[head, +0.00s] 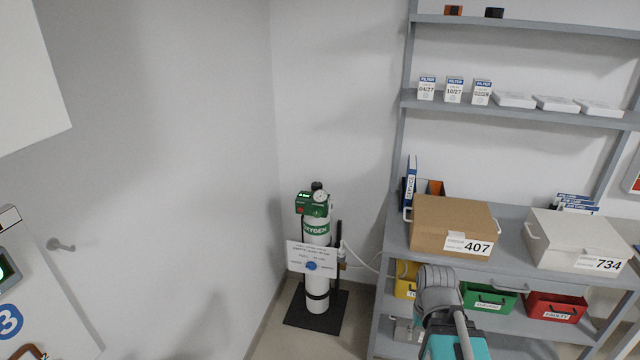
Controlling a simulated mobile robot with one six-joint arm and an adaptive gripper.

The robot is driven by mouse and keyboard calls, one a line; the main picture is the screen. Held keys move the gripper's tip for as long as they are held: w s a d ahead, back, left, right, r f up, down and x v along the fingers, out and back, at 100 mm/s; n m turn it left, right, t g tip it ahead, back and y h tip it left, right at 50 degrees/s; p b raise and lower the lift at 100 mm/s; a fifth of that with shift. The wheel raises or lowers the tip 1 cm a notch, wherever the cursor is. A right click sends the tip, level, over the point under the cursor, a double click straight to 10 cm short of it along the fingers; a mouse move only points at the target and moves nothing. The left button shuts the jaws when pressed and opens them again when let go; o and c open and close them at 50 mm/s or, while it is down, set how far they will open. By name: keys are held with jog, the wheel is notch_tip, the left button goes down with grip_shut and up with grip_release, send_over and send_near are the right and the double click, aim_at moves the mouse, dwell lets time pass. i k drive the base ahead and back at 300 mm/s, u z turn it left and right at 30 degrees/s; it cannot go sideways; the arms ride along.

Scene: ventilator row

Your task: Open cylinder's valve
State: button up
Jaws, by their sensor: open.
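A white oxygen cylinder (318,302) with a green band stands upright on a black base plate (298,311) in the corner, in the head view. A green regulator head (311,204) with a round gauge (320,196) sits on its top. A small black knob (317,186) shows above the gauge; whether it is turned open cannot be told. A white sign with a blue round part (312,266) is in front of the cylinder's middle. My gripper is not in view; only part of my arm shows at the bottom, right of the cylinder.
A grey shelf rack (398,222) stands right of the cylinder, holding box 407 (432,232), box 734 (560,240), a green bin (488,298) and a red bin (556,306). A pale hose (360,262) runs between cylinder and rack. A wall borders the left.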

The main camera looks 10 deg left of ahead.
aim_at(316, 185)
jog(key=i, duration=0.95)
jog(key=u, duration=0.05)
